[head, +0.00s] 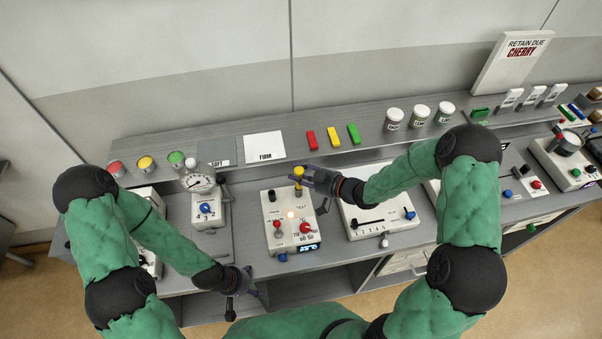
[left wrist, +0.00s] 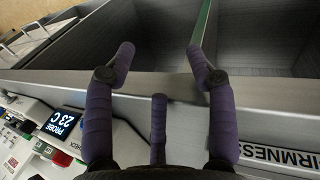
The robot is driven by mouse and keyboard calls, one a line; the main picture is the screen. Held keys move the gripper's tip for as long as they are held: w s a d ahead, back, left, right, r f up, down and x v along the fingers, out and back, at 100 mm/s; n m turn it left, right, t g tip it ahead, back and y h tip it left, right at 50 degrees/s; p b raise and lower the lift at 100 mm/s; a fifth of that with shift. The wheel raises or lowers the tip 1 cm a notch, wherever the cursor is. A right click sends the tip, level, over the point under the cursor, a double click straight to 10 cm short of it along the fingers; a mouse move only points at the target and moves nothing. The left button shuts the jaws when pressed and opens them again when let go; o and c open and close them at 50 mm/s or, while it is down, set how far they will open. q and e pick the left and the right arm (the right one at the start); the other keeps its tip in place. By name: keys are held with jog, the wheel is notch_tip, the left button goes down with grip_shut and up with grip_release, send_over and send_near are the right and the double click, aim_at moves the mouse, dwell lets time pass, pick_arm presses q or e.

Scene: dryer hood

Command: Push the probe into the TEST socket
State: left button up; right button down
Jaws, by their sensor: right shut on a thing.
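The probe (head: 298,171) has a yellow top and a darker lower part. My right gripper (head: 305,177) is shut on it, above the upper right of a white control box (head: 276,237). The probe stands about upright over the spot by the TEST label (head: 301,208). The socket is hidden under the probe and fingers, and I cannot tell whether the tip is in it. My left gripper (head: 246,285) is low at the bench's front edge, away from the box. In the left wrist view its purple fingers (left wrist: 160,75) are apart with nothing between them.
The box has a black knob (head: 272,195), red knobs and a lit display (head: 309,247), which also shows in the left wrist view (left wrist: 61,122). Coloured blocks and jars line the shelf behind.

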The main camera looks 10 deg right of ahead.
jog(key=shift+a+f, duration=0.2)
jog(key=c, duration=0.8)
grip_release()
jog(key=shift+s+d+r, duration=0.25)
jog(key=shift+s+d, duration=0.15)
jog(key=shift+d, duration=0.05)
jog(key=shift+v, duration=3.45)
jog(key=shift+r, duration=0.15)
